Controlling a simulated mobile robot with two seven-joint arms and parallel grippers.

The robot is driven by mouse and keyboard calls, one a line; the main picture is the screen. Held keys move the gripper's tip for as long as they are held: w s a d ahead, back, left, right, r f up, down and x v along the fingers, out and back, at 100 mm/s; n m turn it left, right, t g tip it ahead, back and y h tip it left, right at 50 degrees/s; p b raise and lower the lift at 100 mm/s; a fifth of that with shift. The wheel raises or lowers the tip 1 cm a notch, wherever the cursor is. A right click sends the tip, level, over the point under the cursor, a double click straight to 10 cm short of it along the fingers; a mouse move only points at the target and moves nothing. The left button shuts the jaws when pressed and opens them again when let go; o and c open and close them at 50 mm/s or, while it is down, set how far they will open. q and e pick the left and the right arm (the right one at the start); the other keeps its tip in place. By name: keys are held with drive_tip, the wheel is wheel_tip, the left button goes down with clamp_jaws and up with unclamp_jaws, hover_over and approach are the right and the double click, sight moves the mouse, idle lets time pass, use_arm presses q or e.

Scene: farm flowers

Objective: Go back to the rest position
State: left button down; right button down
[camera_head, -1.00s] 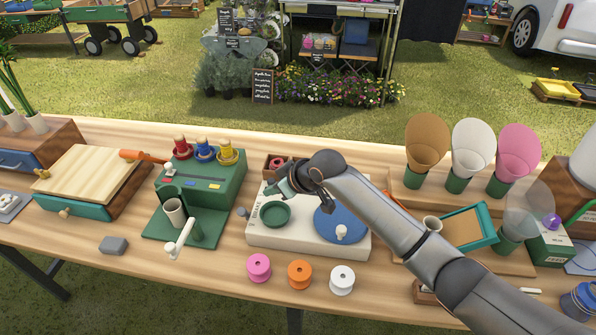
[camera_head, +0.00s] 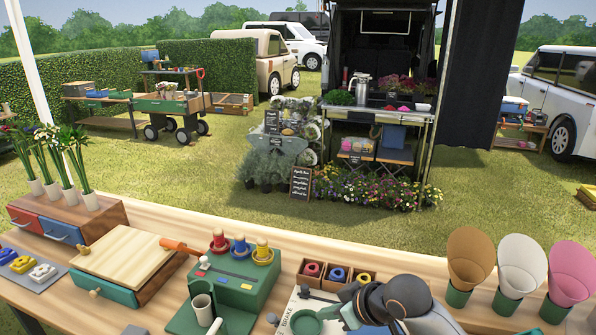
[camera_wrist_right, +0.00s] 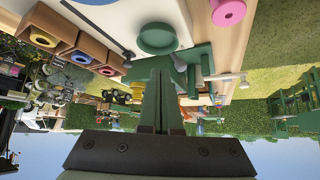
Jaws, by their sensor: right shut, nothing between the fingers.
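My right gripper (camera_head: 347,312) is at the bottom of the head view, above a white board (camera_head: 293,306) marked "BRAKE" with a round green dish (camera_head: 304,322). In the right wrist view its two green fingers (camera_wrist_right: 160,75) lie together with nothing between them, and the dish (camera_wrist_right: 158,38) shows beyond their tips. The dark wrist of my right arm (camera_head: 408,297) hides part of the board. My left gripper is in neither view.
A green stand (camera_head: 235,287) with colored spools is left of the board. Small wooden boxes (camera_head: 337,278) holding spools sit behind it. Flared cones (camera_head: 470,258) stand at the right. A wooden drawer box (camera_head: 125,260) and potted plants (camera_head: 70,165) are at the left.

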drive_tip(key=s+d+f+m, duration=0.1)
drive_tip(key=s+f, duration=0.2)
drive_tip(key=s, duration=0.1)
drive_tip(key=s+d+f+m+h, duration=0.1)
drive_tip(key=s+d+f, duration=0.1)
drive_tip(key=s, duration=0.3)
drive_tip(key=s+d+f+m+h, duration=0.1)
drive_tip(key=s+f, duration=0.2)
drive_tip(key=s, duration=0.2)
drive_tip(key=shift+d+f+g, duration=0.35)
drive_tip(key=shift+f+g, duration=0.05)
drive_tip(key=s+d+f+m+g+h, duration=0.1)
drive_tip(key=s+d+m+h, duration=0.1)
drive_tip(key=s+d, duration=0.4)
drive_tip(key=s+d+f+m+g+h, duration=0.15)
drive_tip(key=s+d, duration=0.25)
drive_tip(key=s, duration=0.4)
drive_tip(key=w+a+f+t+y, duration=0.1)
drive_tip(key=w+a+f+t, duration=0.1)
drive_tip(key=f, duration=0.3)
drive_tip(key=w+a+f+t+y, duration=0.1)
drive_tip(key=w+a+f+t, duration=0.1)
drive_tip(key=f+t, duration=0.2)
drive_tip(key=shift+w+a+f, duration=0.3)
drive_tip(key=shift+a+f, duration=0.1)
drive_tip(key=shift+f, duration=0.75)
